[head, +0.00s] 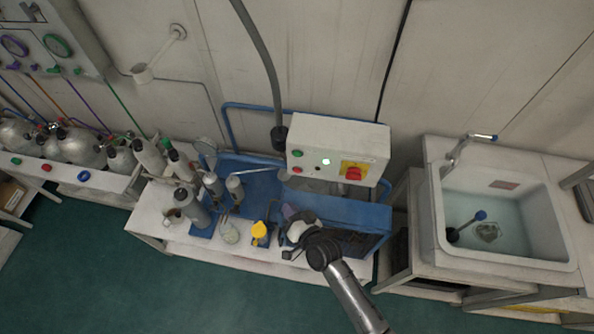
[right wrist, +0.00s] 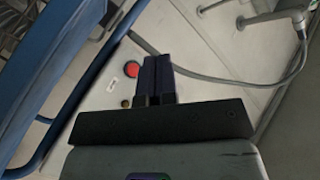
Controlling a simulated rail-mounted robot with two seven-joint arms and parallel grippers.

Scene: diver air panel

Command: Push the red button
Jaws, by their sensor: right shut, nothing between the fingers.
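A white control box (head: 335,150) sits above the blue compressor unit in the head view. The red button (head: 297,169) is on the left of its front face, below a green button (head: 298,153). A red round button (right wrist: 132,69) also shows in the right wrist view on a pale surface, left of the fingertips, with a white label beside it. My right gripper (head: 288,211) is in front of and below the box, apart from the red button. Its dark fingers (right wrist: 155,70) are closed together with nothing between them. My left gripper is out of view.
A yellow object (head: 259,230) and grey cylinders (head: 190,206) stand left of my gripper. A sink (head: 500,222) is at right. Blue tubing (head: 228,125) surrounds the unit.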

